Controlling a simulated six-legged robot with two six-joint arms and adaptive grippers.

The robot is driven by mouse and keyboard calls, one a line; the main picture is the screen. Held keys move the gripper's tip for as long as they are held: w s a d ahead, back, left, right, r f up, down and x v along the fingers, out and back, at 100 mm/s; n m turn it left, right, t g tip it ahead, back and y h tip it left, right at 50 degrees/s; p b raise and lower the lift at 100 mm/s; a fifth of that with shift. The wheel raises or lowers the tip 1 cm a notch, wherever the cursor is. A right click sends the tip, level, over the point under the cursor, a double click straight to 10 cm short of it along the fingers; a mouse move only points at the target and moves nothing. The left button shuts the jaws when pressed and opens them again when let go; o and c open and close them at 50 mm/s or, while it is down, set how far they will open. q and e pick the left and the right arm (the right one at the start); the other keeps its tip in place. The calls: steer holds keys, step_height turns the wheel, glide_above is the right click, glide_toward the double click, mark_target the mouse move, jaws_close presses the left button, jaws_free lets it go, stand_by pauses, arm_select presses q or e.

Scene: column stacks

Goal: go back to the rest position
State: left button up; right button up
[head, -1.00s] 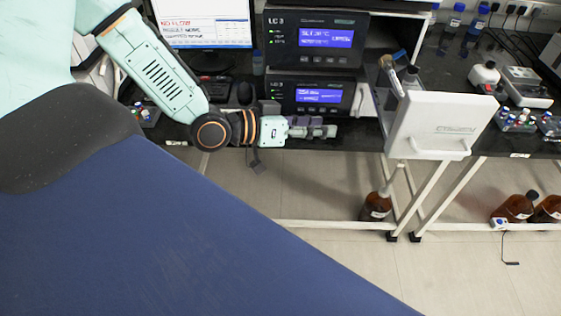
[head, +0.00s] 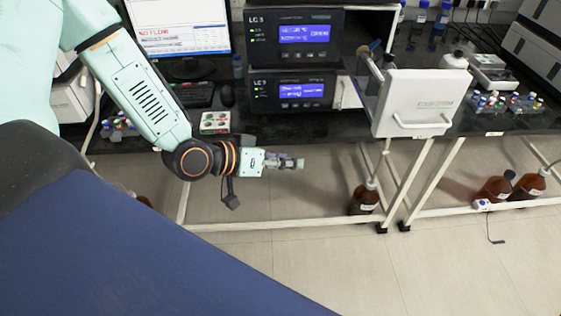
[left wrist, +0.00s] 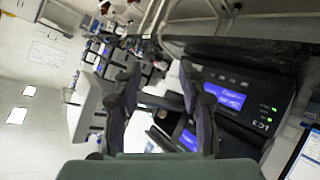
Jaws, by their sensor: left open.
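My left gripper (head: 290,163) is in front of the bench edge, over open floor in the head view, and points to the right. It holds nothing that I can see. In the left wrist view its two dark fingers stand apart (left wrist: 160,92), with the turned-sideways instruments beyond them. My right gripper is not in view.
Two stacked black LC3 units (head: 290,92) with lit blue displays stand on the bench. An open white door (head: 415,102) juts past the bench front, right of my gripper. A small vial tray (head: 215,122) lies near the keyboard (head: 193,95). Brown bottles (head: 364,200) stand below.

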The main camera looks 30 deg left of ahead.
arm_select(q)
steer(key=s+f+g+y+b, duration=0.2)
steer(key=s+f+g, duration=0.3)
steer(key=s+f, duration=0.5)
steer(key=s+f+n+g+y+b, duration=0.1)
steer(key=s+f+g+y+b, duration=0.2)
steer(key=s+f, duration=0.8)
steer(key=s+g+y, duration=0.1)
steer(key=s+g, duration=0.1)
steer(key=s, duration=0.4)
steer(key=shift+a+f, duration=0.3)
steer(key=shift+f+b, duration=0.1)
steer(key=shift+b, duration=0.2)
